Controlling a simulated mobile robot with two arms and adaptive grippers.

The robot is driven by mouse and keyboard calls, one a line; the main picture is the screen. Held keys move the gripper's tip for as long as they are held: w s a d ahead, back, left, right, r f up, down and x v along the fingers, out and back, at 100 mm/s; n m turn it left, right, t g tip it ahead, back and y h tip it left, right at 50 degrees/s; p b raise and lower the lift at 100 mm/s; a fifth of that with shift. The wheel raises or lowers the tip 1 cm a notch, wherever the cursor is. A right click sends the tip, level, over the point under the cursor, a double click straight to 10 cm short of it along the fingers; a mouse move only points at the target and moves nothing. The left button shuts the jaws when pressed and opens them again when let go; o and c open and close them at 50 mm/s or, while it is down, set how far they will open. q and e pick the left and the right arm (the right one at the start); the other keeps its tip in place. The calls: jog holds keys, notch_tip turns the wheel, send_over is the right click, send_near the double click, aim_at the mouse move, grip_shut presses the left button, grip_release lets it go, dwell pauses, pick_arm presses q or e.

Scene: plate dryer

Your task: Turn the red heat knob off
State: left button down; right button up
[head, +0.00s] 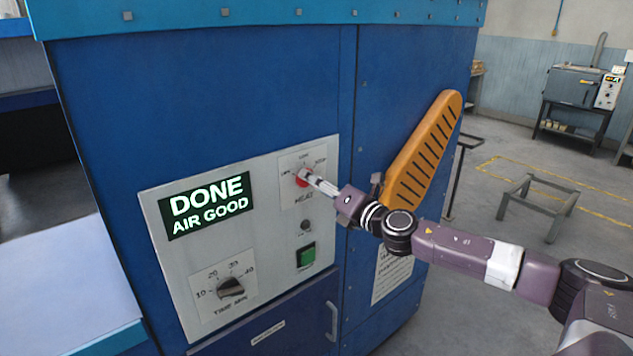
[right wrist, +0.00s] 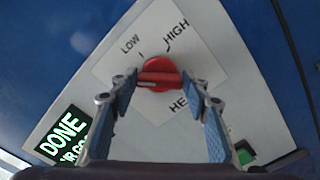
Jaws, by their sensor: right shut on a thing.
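The red heat knob (head: 301,182) sits on the white HEAT plate at the upper right of the dryer's control panel. In the right wrist view the knob (right wrist: 157,62) is a round red disc with a raised grip bar, with LOW and HIGH printed around it. My right gripper (head: 310,178) is at the knob and covers part of it. In the right wrist view its two fingers (right wrist: 160,80) are shut on the ends of the grip bar. The bar lies across the picture between the fingertips. I cannot tell which setting it points to. My left gripper is out of view.
The panel (head: 170,275) also has a lit display (head: 206,206) reading DONE AIR GOOD, a black time knob (head: 230,288) and a green button (head: 306,256) below the heat knob. An orange slotted lever (head: 424,150) stands out close to my right arm.

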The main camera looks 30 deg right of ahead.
jog(key=shift+n, duration=1.5)
jog(key=shift+a+f+p, duration=0.1)
jog(key=shift+p, duration=0.2)
jog(key=o, duration=1.2)
jog(key=shift+c, duration=0.2)
jog(key=s, duration=0.7)
jog(key=shift+s+d, duration=0.2)
jog(key=shift+d, duration=0.15)
